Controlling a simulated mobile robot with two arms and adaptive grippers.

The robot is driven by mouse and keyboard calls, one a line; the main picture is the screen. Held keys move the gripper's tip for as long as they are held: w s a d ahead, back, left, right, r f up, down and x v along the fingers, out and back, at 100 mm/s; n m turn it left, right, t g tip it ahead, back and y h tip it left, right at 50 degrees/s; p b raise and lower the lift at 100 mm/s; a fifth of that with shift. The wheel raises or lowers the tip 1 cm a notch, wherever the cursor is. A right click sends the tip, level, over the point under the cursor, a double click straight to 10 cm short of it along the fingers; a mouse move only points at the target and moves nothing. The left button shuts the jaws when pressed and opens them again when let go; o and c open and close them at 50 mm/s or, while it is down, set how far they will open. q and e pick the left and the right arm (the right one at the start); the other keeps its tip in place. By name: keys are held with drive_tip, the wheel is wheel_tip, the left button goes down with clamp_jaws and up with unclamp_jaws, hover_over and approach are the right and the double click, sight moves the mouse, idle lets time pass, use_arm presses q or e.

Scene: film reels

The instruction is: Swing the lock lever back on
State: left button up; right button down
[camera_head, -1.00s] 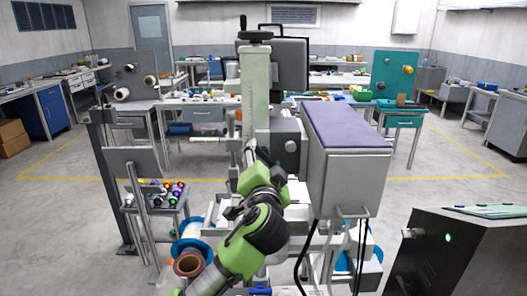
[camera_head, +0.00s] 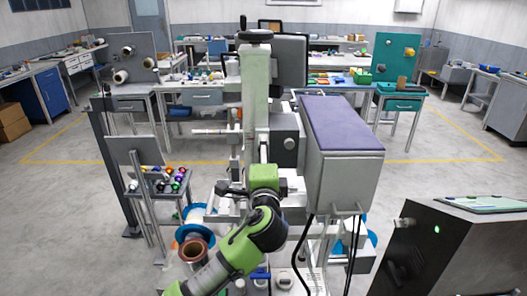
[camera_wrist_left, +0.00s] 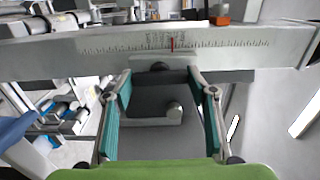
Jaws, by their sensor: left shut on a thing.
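In the left wrist view my left gripper (camera_wrist_left: 160,82) has its two teal-padded fingers on either side of a dark grey piece (camera_wrist_left: 175,77), which I take to be the lock lever; its full shape is hidden. The piece sits just below a long metal bar with a ruler scale (camera_wrist_left: 235,45) and a red mark. A grey rounded handle or knob (camera_wrist_left: 172,113) lies lower, between the fingers. My right gripper is not in view.
A large grey box with a purple top (camera_head: 342,125) stands right of the column. A dark cabinet with a green light (camera_head: 440,250) is at the lower right. Reels (camera_head: 194,250) and a tray of coloured spools (camera_head: 165,182) are at the left.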

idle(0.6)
use_arm(q)
drive_tip(key=o, duration=0.8)
drive_tip(key=shift+o, duration=0.2)
drive_tip(key=shift+s, duration=0.1)
drive_tip(key=s, duration=1.1)
drive_tip(key=shift+s, duration=0.4)
